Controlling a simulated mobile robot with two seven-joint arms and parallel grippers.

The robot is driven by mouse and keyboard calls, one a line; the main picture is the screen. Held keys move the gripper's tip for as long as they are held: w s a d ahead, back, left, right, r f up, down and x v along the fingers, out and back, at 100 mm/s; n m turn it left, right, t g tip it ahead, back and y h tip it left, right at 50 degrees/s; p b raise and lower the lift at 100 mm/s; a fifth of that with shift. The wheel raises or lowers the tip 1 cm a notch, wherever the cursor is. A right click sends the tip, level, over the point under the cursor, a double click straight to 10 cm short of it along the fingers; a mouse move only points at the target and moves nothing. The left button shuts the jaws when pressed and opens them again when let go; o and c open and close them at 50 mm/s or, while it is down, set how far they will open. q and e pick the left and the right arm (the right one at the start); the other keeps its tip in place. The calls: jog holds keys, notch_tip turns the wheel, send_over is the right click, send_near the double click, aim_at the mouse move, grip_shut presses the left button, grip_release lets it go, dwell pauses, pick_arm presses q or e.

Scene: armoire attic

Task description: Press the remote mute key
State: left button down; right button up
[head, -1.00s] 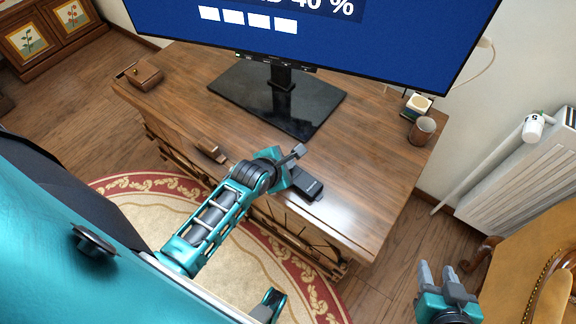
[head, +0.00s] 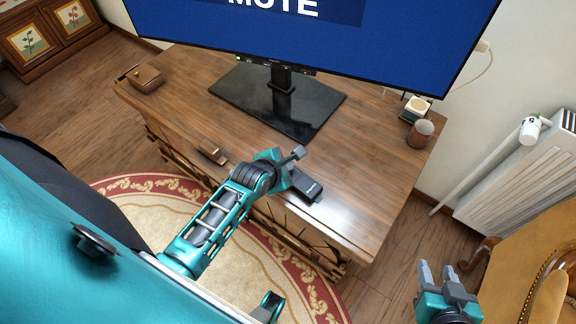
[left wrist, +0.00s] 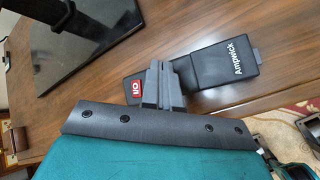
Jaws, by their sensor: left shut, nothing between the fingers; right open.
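The dark remote (head: 310,190) lies on the wooden cabinet top, partly hidden behind my left gripper in the head view. In the left wrist view the remote (left wrist: 230,62) shows a plain end lettered "Ampwick" and a red "I/O" key at its other end. My left gripper (head: 297,154) is shut and empty. Its fingers (left wrist: 157,70) are over the middle of the remote and hide the keys there; whether they touch cannot be told. The TV screen (head: 330,40) reads "MUTE". My right gripper (head: 438,270) is open and empty, right of the cabinet.
The TV's black stand (head: 300,110) is behind the remote on the cabinet top (head: 370,160). A brown mug (head: 420,133) and a small light-topped object (head: 416,107) are at the right. A small wooden piece (head: 212,152) lies near the front edge, and a wooden box (head: 146,78) at far left.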

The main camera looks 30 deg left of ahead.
pick_arm(q)
jog(key=shift+r, duration=0.25)
notch_tip(320, 180, up, 3)
jog(key=p, duration=0.3)
jog(key=shift+r+p, duration=0.15)
jog(key=shift+p, duration=0.2)
jog(key=shift+r+p, duration=0.4)
jog(key=shift+r, duration=0.5)
jog(key=shift+d, duration=0.1)
jog(key=shift+f, duration=0.15)
